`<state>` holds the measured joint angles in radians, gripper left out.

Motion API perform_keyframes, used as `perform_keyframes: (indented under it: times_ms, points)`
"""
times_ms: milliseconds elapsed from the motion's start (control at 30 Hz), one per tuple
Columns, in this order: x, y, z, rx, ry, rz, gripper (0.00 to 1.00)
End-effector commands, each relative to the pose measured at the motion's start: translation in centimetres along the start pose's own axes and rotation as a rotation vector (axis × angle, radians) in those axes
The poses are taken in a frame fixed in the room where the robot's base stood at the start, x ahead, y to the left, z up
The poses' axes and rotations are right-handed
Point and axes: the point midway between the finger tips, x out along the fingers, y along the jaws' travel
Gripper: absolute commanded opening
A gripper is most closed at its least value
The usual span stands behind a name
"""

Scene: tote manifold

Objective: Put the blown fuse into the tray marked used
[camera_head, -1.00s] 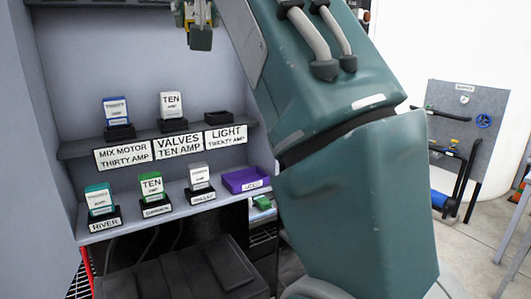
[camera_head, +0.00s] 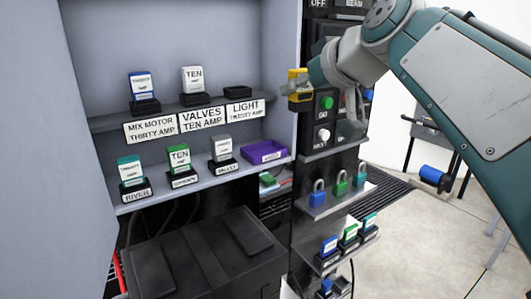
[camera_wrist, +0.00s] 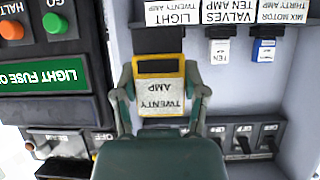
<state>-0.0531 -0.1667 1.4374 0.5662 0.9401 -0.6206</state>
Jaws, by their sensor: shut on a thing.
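My gripper (camera_head: 314,76) is shut on a yellow fuse (camera_head: 299,84), held in the air at the right edge of the cabinet. In the wrist view the fuse (camera_wrist: 160,68) has a pale label reading TWENTY AMP, upside down, with a finger of my gripper (camera_wrist: 161,100) on each side. The purple tray (camera_head: 264,152) sits at the right end of the lower shelf, below and left of the gripper. Its label is too small to read surely. The LIGHT TWENTY AMP holder (camera_head: 238,92) on the upper shelf looks empty.
Other fuses stand in holders on both shelves, including a VALLEY one (camera_head: 222,148) beside the tray. A black control panel (camera_head: 325,125) stands right of the cabinet, with padlocks (camera_head: 340,186) on a ledge below. A black case (camera_head: 205,265) lies below the shelves.

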Motion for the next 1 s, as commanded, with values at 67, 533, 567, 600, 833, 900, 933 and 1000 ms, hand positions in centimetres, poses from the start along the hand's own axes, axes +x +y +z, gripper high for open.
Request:
perform_keyframes:
  times_ms: [67, 533, 567, 600, 833, 900, 933, 1000]
  points:
    - [0.2, 0.0, 0.9, -0.004, -0.001, -0.007, 0.09]
    - [8.8, 0.7, 0.8, -0.007, -0.005, -0.013, 0.09]
    - [9.4, 0.8, 0.7, -0.007, -0.005, -0.013, 0.09]
    - [10.3, 0.8, 0.6, -0.007, -0.004, -0.013, 0.09]
    - [14.9, 1.1, 2.4, -0.007, -0.004, -0.012, 0.09]
    - [15.7, 1.1, 2.8, -0.008, -0.003, -0.012, 0.09]
    - [15.9, 1.1, 2.8, -0.008, -0.002, -0.012, 0.09]
    - [16.4, 1.2, 3.0, -0.007, -0.002, -0.011, 0.09]
